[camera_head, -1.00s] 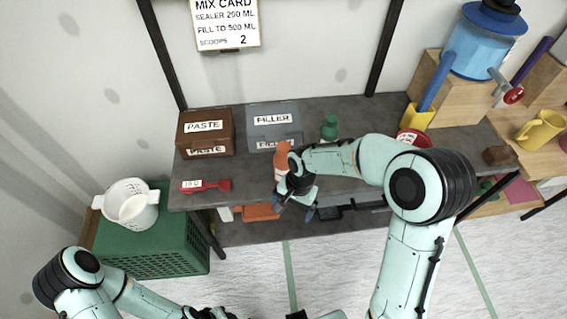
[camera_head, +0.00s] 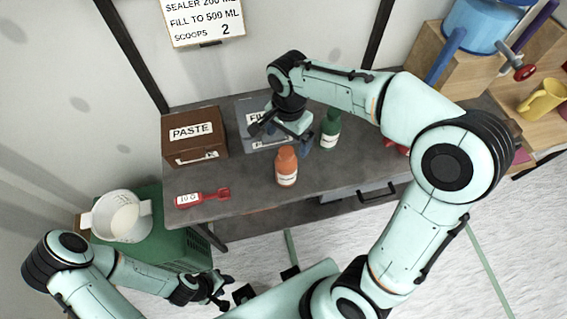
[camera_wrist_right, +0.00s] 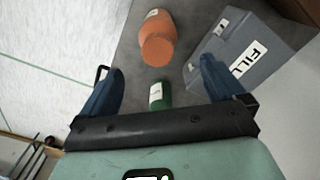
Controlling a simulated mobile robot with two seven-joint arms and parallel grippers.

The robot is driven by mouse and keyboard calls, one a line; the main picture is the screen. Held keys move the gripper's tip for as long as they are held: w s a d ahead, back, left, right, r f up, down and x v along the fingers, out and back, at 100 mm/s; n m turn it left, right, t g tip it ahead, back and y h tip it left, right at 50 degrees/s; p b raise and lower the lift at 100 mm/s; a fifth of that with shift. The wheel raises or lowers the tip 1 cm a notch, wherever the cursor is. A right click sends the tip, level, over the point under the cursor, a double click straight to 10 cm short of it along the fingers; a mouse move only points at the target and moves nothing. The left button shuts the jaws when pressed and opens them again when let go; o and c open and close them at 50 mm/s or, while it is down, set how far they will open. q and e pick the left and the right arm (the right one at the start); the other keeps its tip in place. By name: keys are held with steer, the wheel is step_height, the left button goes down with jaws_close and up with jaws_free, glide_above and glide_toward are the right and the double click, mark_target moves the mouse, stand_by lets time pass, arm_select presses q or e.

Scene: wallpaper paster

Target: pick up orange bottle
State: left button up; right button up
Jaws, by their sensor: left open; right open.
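The orange bottle (camera_head: 287,166) stands upright on the grey table near its front edge, with a white label. It also shows in the right wrist view (camera_wrist_right: 158,38), beyond the fingertips and between their lines. My right gripper (camera_head: 280,140) is open and empty above the table, behind the orange bottle and in front of the filler box. In the right wrist view its two blue fingers (camera_wrist_right: 158,80) are spread wide. My left gripper (camera_head: 222,296) is open and empty low at the front, away from the table.
A green bottle (camera_head: 330,130) stands just right of my right gripper. The grey filler box (camera_head: 247,112) is partly hidden behind that gripper.

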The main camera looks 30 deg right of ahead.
mark_target(288, 149)
steer(key=f, duration=0.4)
steer(key=shift+s+f, duration=0.15)
steer(key=shift+s, duration=0.05)
steer(key=shift+w+f, duration=0.1)
steer(key=shift+f, duration=0.1)
steer(key=f, duration=0.5)
steer(key=shift+a+f, duration=0.1)
steer(key=shift+a, duration=0.15)
jaws_close()
